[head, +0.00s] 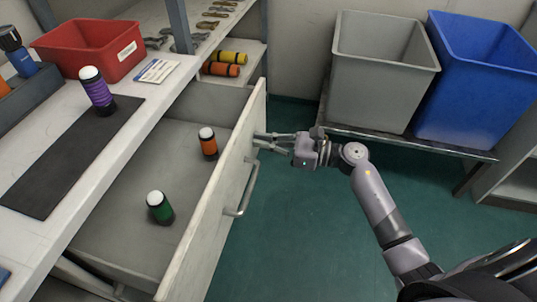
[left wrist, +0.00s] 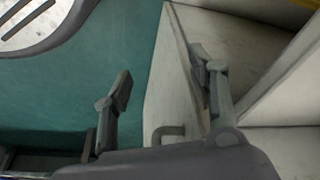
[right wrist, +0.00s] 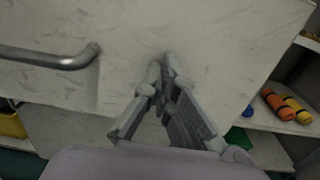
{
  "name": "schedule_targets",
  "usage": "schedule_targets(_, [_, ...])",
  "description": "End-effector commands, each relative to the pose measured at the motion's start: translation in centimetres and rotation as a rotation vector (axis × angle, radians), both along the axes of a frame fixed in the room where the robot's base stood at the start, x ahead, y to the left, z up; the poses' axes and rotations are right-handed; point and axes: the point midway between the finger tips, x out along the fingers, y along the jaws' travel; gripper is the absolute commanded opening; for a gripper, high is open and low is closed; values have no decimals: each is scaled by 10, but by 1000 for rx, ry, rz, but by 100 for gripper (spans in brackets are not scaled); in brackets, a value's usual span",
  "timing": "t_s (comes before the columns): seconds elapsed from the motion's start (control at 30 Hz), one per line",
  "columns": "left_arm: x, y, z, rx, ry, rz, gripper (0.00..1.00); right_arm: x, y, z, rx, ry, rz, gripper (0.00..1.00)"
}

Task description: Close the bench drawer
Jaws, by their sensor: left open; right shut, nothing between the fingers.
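The bench drawer is pulled out; its pale front panel (head: 222,205) carries a grey bar handle (head: 243,195). Inside lie an orange-banded cylinder (head: 208,143) and a green-banded cylinder (head: 160,207), both with white tops. My right gripper (head: 262,141) is shut and empty, its fingertips at the outer face of the panel near its far end, beyond the handle. The right wrist view shows the fingertips (right wrist: 164,66) close to the panel (right wrist: 200,30); contact is unclear. My left gripper (left wrist: 162,78) is open, with the panel (left wrist: 172,95) and handle (left wrist: 168,132) beyond its fingers.
The bench top (head: 120,140) holds a red bin (head: 85,52), a dark mat (head: 60,165) and a purple-banded cylinder (head: 97,92). A grey bin (head: 380,75) and a blue bin (head: 475,80) stand on a low rack at the right. The green floor (head: 300,235) before the drawer is clear.

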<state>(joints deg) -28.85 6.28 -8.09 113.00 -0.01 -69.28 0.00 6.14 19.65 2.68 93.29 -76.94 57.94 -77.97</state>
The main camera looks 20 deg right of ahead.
Motion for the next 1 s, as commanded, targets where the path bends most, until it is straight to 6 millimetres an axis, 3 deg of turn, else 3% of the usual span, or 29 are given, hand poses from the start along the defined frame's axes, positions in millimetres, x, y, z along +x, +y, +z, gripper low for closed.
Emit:
schedule_targets(0.6, [-9,3,99,-4,-55,8,52,65,92,-1,2,-2,2,0])
schedule_targets(0.77, [-14,4,108,-4,-59,9,52,79,112,-1,2,-1,1,0])
schedule_targets(1.0, [-15,4,105,-3,-61,9,52,94,134,-1,2,0,1,0])
